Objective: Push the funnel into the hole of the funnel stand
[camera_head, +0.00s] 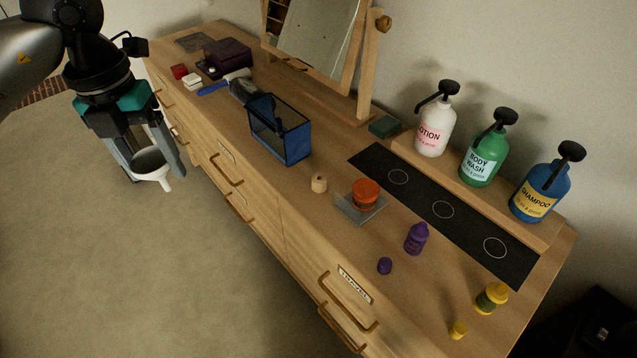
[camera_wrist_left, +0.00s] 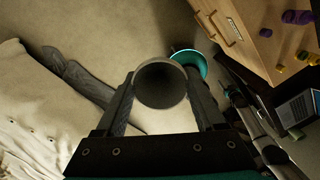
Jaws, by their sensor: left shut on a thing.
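My left gripper (camera_head: 150,160) is shut on the white funnel (camera_head: 153,174), beside the dresser's left side and over the floor. The funnel's narrow spout points down and slightly right. In the left wrist view my left gripper (camera_wrist_left: 161,82) has one finger on each side of the funnel's round mouth (camera_wrist_left: 161,86). My right gripper does not show.
On the dresser top (camera_head: 290,215) are a blue glass-sided box (camera_head: 282,138), an orange jar (camera_head: 365,194) on a grey plate, a purple bottle (camera_head: 416,238), a yellow bottle (camera_head: 491,298) and several pump bottles (camera_head: 484,150) behind a black mat (camera_head: 425,205). A mirror (camera_head: 315,35) stands at the back.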

